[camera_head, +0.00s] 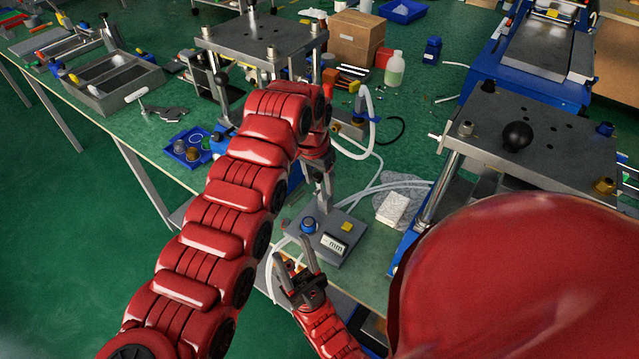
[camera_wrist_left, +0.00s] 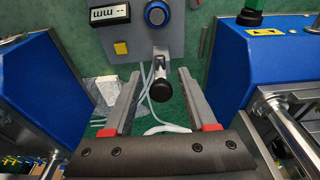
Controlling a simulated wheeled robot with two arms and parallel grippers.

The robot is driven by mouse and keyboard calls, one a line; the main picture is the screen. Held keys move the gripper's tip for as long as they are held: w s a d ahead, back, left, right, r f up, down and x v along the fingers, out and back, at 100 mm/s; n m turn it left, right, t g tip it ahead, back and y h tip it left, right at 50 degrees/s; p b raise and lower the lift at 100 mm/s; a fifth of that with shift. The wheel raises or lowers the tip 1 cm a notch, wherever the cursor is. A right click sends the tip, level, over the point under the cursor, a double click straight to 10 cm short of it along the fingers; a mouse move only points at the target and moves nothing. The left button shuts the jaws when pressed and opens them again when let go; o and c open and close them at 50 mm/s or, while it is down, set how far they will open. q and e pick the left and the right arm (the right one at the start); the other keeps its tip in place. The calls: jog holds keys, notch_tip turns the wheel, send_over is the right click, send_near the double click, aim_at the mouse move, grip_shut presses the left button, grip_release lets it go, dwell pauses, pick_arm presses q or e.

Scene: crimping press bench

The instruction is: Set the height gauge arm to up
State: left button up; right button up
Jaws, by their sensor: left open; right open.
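The height gauge is a grey box (camera_head: 345,250) with an mm display, a blue knob and a yellow button, below my left gripper (camera_head: 325,188) in the head view. In the left wrist view, the gauge box (camera_wrist_left: 138,42) is at the top. Its short metal arm with a black ball end (camera_wrist_left: 160,90) sticks out between the fingers of my open left gripper (camera_wrist_left: 159,82), with visible gaps on both sides. In the head view I cannot make out this arm behind my gripper. My right gripper (camera_head: 303,268) is open and empty, just in front of the gauge box.
A press with a grey top plate (camera_head: 550,140) and black ball knob stands at right. Another plate on posts (camera_head: 260,38) stands behind my left arm. A white block (camera_head: 393,208) and pale hoses lie beside the gauge. Blue housings (camera_wrist_left: 40,75) flank my left gripper.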

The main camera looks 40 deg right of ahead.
pick_arm(q)
notch_tip(320, 180, up, 16)
jog(key=a, duration=0.2)
jog(key=shift+s+a+f+b, duration=0.2)
jog(key=shift+s+a+b, duration=0.15)
jog(key=shift+s, duration=0.05)
jog(key=shift+f, duration=0.1)
